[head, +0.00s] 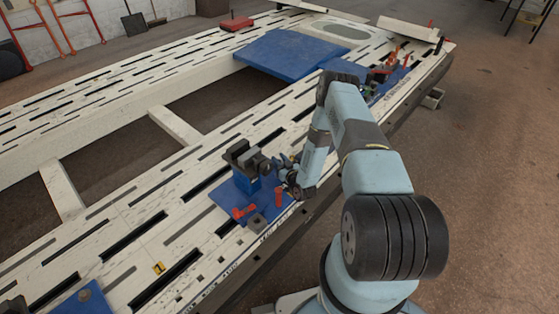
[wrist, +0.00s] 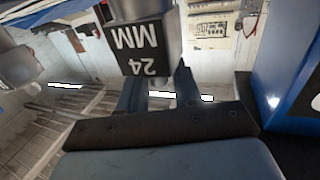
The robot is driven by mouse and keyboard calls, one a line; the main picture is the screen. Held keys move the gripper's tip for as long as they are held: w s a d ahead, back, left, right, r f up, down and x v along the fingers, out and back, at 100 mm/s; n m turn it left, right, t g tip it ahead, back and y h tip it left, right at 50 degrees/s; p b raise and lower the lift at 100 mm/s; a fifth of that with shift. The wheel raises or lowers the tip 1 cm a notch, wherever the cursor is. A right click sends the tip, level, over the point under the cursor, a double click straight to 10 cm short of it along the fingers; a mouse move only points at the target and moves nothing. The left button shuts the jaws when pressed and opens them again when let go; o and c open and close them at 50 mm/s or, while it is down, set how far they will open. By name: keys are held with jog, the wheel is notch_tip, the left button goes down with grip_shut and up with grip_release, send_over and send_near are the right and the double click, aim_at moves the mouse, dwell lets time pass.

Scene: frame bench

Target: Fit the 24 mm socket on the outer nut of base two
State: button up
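In the wrist view a dark block marked 24 MM (wrist: 150,50), the 24 mm socket, sits upside down in the picture between the two fingers of my gripper (wrist: 158,88). The fingers seem to press on its sides. A round grey part shows at its far end. In the head view my gripper (head: 283,172) is at the right side of a dark clamp (head: 240,156) on a blue base (head: 228,197). The socket is too small to make out there. I cannot read which base is number two, and the outer nut is not clearly seen.
The white slotted bench (head: 110,235) has wide openings between its beams. Red parts (head: 243,212) lie on the base near my gripper. A yellow marker (head: 158,268) lies on the bench. A large blue panel (head: 290,55) and more tools stand farther back.

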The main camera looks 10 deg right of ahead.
jog(key=o, duration=0.3)
jog(key=v, duration=1.3)
jog(key=shift+s, duration=0.4)
